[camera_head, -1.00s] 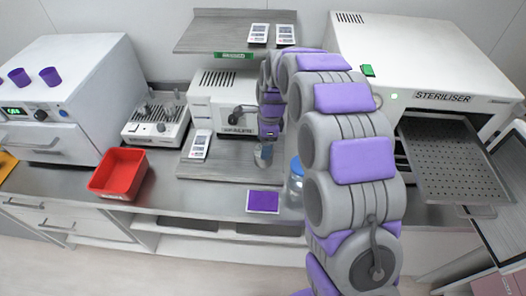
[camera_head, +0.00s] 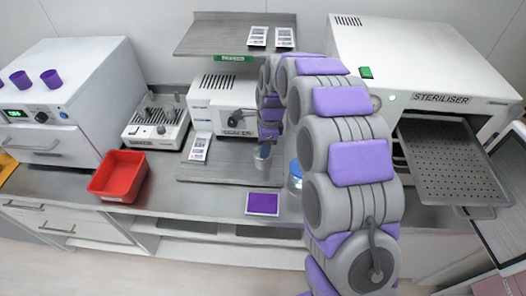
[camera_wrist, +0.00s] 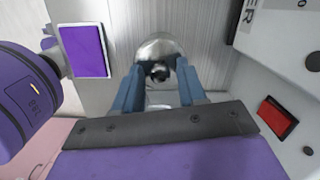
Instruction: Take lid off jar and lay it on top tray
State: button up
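A purple pad (camera_head: 263,203) lies at the counter edge. A white machine (camera_head: 215,92) stands below the top tray. The steriliser's perforated tray (camera_head: 450,165) juts out at right. The top tray's left half is bare.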

jog(key=shift+s+f, duration=0.15)
jog(key=shift+f, duration=0.15)
jog(key=shift+r, duration=0.1)
jog(key=shift+c, duration=0.2)
jog(key=shift+r, duration=0.25)
grip_shut()
notch_tip(320, 180, up, 3)
jog(key=shift+a+f+p, duration=0.1)
jog(key=shift+f+p, duration=0.05)
jog(key=shift+p, duration=0.5)
jog(key=shift+r, duration=0.2)
jog(key=s+d+r+p, duration=0.1)
jog(key=s+d+p, duration=0.1)
jog(key=s, duration=1.3)
jog(key=shift+s+d+r+p, duration=0.2)
jog(key=shift+s+d+p, duration=0.05)
jog(key=shift+d+p, duration=0.15)
